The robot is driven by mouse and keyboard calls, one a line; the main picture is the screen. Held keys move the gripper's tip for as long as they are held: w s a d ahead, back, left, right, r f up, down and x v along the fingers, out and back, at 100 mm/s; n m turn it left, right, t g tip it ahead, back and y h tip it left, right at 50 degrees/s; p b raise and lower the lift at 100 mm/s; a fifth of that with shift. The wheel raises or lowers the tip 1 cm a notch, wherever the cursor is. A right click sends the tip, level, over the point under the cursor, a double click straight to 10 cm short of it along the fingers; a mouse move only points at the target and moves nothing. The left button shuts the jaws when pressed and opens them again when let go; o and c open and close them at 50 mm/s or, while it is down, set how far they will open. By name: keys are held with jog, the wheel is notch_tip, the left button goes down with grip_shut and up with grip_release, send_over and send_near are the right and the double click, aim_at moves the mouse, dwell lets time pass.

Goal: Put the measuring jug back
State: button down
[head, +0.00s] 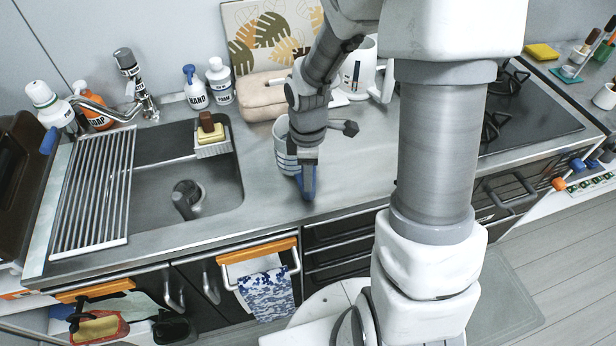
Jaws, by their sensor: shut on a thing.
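The measuring jug (283,152) is a pale grey vessel with dark marks on its side. It is at the counter, just right of the sink, and partly hidden behind my arm. My gripper (307,184) points down at the jug's near right side. It is shut on the jug, at a blue part that looks like its handle. The fingertips are partly hidden, and I cannot tell whether the jug's base touches the counter.
The sink (190,217) with a drying rack (93,190) is at left. A beige pouch (262,97), bottles and a white kettle (357,72) stand behind the jug. The black hob (535,112) is at right. Counter right of my gripper is partly clear.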

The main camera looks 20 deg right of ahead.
jog(key=shift+f, duration=0.5)
jog(key=shift+f, duration=0.15)
jog(key=c, duration=0.5)
grip_release()
jog(key=shift+f+b, duration=0.1)
jog(key=shift+b, duration=0.3)
